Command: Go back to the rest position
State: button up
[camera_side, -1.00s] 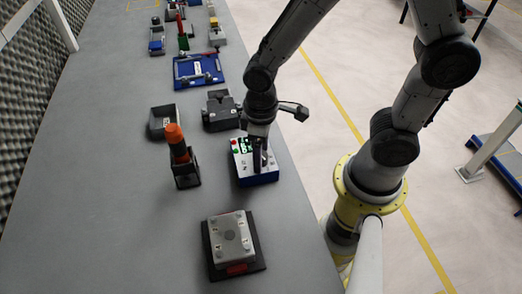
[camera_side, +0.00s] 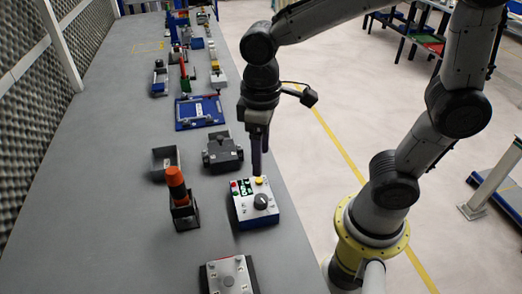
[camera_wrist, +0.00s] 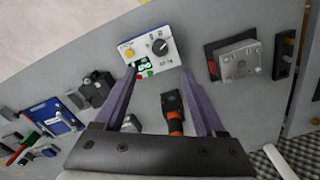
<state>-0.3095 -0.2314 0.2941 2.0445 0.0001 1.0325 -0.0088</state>
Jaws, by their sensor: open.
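My gripper (camera_side: 259,168) hangs pointing down above the far edge of a blue and white control box (camera_side: 254,206) on the grey bench. The box has a black knob, a yellow button, and red and green parts on its top. In the wrist view my two purple fingers (camera_wrist: 164,72) are spread apart with nothing held between them. The control box (camera_wrist: 150,49) shows there beyond the fingertips. From the side view I cannot tell the exact height of the fingertips over the box.
An orange-topped tool in a black holder (camera_side: 180,200) stands left of the box. A grey block on a dark base (camera_side: 228,277) lies nearer the camera. A black device (camera_side: 223,152), an open grey bin (camera_side: 165,162) and a blue frame (camera_side: 199,111) sit farther back. Bare bench lies at left.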

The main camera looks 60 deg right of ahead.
dwell(0.3)
jog(key=s+d+r+m+t, duration=0.3)
jog(key=s+d+r+t, duration=0.2)
jog(key=s+d, duration=0.3)
jog(key=shift+s+r+m+t, duration=0.15)
jog(key=shift+s+m+t, duration=0.15)
